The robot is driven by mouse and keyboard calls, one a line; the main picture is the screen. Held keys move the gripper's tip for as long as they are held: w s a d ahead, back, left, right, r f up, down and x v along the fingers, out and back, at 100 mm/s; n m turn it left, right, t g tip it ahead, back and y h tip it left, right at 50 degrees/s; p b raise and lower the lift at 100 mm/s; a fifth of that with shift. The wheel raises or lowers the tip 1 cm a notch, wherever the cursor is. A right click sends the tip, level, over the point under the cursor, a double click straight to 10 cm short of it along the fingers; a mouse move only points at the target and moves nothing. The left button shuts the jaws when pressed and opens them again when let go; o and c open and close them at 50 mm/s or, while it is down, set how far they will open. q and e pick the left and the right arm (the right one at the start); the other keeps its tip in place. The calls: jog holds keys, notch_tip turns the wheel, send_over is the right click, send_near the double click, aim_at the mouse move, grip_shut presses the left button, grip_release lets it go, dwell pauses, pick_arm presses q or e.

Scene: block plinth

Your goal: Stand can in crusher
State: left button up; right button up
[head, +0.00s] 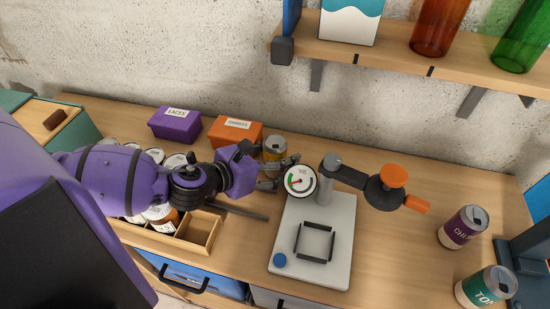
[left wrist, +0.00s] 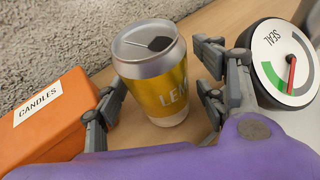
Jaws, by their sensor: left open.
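A yellow can with a silver top (head: 275,147), its label starting "LEM", stands upright on the counter behind the round gauge. In the left wrist view the can (left wrist: 155,75) stands between the spread fingers of my left gripper (head: 281,172). The gripper is open, and I cannot tell whether any finger touches the can. The crusher has a light grey base (head: 340,235) with a dark square frame (head: 314,241), a blue button (head: 279,260) and a post with an arm carrying an orange knob (head: 393,176). The frame is empty. My right gripper is not in view.
The gauge (head: 300,181) is close beside my left gripper. An orange CANDLES box (head: 235,130) and purple LACES box (head: 175,122) stand at the back. A purple can (head: 462,228) and teal can (head: 486,287) stand right. A wooden tray (head: 205,233) is left; a shelf (head: 400,62) hangs above.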

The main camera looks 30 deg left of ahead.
pick_arm(q)
jog(key=c, duration=0.9)
jog(key=shift+c, duration=0.2)
